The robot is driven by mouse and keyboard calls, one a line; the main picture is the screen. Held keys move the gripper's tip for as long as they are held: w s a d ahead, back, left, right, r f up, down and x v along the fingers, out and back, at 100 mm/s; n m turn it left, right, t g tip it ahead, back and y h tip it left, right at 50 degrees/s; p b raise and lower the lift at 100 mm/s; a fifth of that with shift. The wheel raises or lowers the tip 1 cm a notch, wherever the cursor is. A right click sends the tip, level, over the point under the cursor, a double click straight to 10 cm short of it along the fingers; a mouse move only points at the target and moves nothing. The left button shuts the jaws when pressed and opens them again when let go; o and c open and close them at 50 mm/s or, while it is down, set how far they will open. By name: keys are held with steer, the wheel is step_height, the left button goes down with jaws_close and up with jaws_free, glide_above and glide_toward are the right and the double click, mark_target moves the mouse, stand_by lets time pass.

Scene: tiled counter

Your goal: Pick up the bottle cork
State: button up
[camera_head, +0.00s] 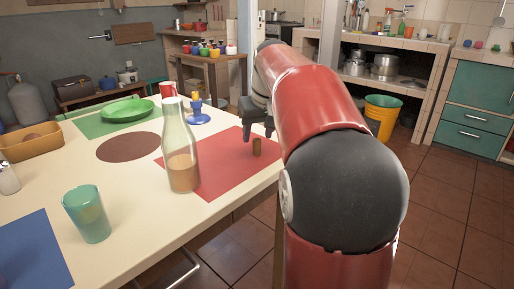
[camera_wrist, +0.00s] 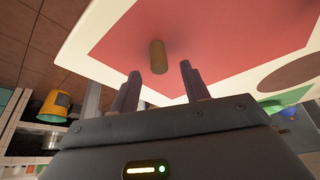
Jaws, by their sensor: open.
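The bottle cork (camera_head: 257,147) is a small brown cylinder standing on the red placemat (camera_head: 215,175) near the table's right edge. In the wrist view the cork (camera_wrist: 158,57) shows just beyond and between my fingertips. My gripper (camera_head: 259,135) is above and slightly behind the cork in the head view, partly hidden by my arm. In the wrist view my gripper (camera_wrist: 160,80) has its two fingers apart with nothing held between them. I cannot tell from these views whether a finger touches the cork.
The table edge is close to the cork.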

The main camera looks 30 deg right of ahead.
steer(key=shift+x, duration=0.75)
steer(key=shift+c, duration=0.5)
jaws_close()
steer(key=shift+r, duration=0.1)
